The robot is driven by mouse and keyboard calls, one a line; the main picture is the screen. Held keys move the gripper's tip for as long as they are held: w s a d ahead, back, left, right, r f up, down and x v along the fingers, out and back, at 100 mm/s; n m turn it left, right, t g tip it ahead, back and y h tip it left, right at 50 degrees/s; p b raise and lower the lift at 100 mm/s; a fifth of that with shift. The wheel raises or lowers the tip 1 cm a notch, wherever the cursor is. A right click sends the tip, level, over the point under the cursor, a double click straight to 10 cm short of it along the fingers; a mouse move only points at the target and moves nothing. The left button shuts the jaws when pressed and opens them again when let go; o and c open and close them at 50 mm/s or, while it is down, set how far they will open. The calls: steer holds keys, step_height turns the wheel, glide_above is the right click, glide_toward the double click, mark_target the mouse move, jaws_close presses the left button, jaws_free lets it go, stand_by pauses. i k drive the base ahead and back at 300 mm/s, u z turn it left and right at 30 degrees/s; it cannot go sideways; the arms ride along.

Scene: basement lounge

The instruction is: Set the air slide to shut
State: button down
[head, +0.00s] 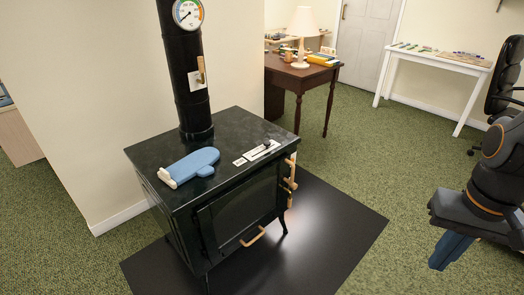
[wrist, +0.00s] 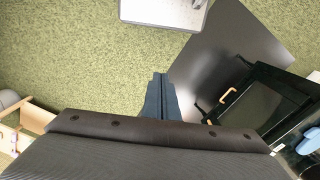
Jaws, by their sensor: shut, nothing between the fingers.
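The black stove (head: 225,190) stands left of centre in the head view. On its top near the right front edge lies a white slide plate with a dark knob, which looks like the air slide (head: 262,150). The knob sits toward the plate's right part; its markings are too small to read. My gripper (head: 441,263) is at the right of the head view, well apart from the stove, pointing down with blue fingers shut and empty. In the wrist view my gripper (wrist: 159,82) also shows shut, and the stove (wrist: 262,112) is at the right. The slide is not clear there.
A blue oven mitt (head: 192,166) lies on the stove top. A wooden handle (head: 253,237) is on the stove door. The flue pipe (head: 183,70) rises behind. A dark floor plate (head: 325,235) lies below. A brown desk (head: 300,76), white table (head: 435,62) and black chair (head: 505,80) stand behind.

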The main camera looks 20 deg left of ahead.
mark_target(267, 143)
steer(key=k, duration=0.65)
steer(key=u, duration=0.85)
steer(key=i, duration=1.7)
steer(key=z, duration=0.9)
